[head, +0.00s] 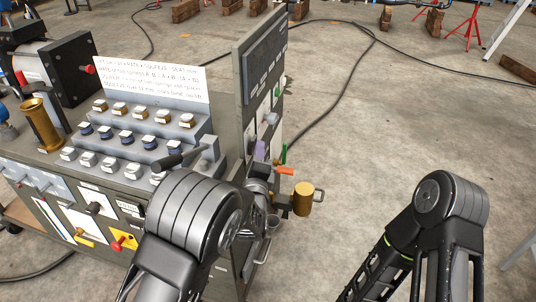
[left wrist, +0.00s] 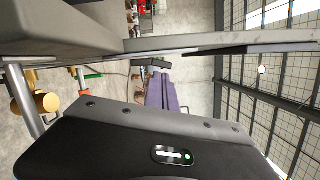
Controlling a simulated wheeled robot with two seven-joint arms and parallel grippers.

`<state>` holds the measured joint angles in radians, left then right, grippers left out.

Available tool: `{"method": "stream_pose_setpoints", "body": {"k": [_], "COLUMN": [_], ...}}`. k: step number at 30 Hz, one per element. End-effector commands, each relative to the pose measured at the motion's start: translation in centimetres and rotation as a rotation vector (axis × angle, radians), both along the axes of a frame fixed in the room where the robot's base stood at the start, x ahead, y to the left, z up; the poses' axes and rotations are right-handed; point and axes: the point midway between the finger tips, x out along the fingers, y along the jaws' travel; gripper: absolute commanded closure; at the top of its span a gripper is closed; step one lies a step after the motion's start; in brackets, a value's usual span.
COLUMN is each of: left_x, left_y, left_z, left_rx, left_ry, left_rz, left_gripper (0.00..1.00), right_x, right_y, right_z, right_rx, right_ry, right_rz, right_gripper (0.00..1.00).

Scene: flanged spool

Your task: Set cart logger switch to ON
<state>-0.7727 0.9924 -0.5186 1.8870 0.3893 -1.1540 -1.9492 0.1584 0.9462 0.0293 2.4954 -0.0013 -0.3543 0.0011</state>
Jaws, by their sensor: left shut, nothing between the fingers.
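The grey cart (head: 222,100) stands at the left in the head view, with labelled panels on its front and side. I cannot read which control is the logger switch or its setting. The front carries a black knob (head: 93,208) and a red knob on a yellow plate (head: 118,243). My left gripper (head: 272,222) is partly hidden behind my left arm, beside the cart's right side, shut and empty. Its dark body with a green light (left wrist: 172,155) fills the bottom of the left wrist view, close to the cart. My right gripper is out of view.
Rows of capped blocks (head: 120,138) and a white text card (head: 150,75) stand on the cart. A brass cylinder (head: 303,198) sticks out at its right side, near an orange handle (head: 285,170). Open concrete floor with a cable (head: 340,90) lies to the right.

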Motion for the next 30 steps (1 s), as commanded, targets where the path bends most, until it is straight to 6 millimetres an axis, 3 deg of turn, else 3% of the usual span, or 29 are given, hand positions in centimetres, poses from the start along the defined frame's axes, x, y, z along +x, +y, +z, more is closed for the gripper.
{"method": "stream_pose_setpoints", "body": {"k": [30], "left_x": [0.6], "left_y": [1.3], "left_z": [0.5], "left_rx": [-0.107], "left_ry": [0.034], "left_rz": [0.001], "left_gripper": [1.00], "right_x": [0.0], "right_y": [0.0], "right_z": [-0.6], "right_rx": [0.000], "right_ry": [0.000], "right_rz": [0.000], "right_gripper": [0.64]}}
